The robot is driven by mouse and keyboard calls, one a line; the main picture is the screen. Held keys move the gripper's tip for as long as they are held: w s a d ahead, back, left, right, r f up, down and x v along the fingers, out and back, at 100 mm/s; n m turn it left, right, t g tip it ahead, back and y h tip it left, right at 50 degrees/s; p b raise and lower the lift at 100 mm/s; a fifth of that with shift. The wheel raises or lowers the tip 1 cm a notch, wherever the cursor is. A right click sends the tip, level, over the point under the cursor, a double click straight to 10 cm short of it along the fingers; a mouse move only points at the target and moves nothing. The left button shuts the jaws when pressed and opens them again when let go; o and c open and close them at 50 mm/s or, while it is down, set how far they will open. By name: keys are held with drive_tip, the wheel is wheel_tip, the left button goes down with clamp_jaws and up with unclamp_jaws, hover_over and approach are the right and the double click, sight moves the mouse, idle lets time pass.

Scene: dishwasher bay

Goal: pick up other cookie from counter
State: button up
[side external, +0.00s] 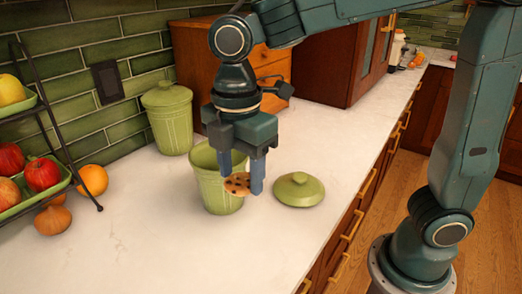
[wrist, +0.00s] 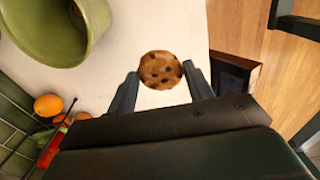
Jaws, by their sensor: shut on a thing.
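A round brown cookie with dark chips (side external: 237,184) is held between the fingertips of my gripper (side external: 243,178). It also shows in the wrist view (wrist: 161,70), between the two finger ends. The open jar also shows at the upper left of the wrist view (wrist: 85,45). I cannot tell the exact gap between cookie and jar. No second cookie is visible on the counter (side external: 130,235).
A green lid (side external: 299,189) lies on the counter right of the open jar. A closed green jar (side external: 168,117) stands behind, near the tiled wall. A fruit rack (side external: 40,165) is at the left, with an orange (side external: 93,179) and an onion (side external: 53,220) beside it. The front counter is clear.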

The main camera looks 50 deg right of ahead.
drive_tip(key=shift+r, duration=0.75)
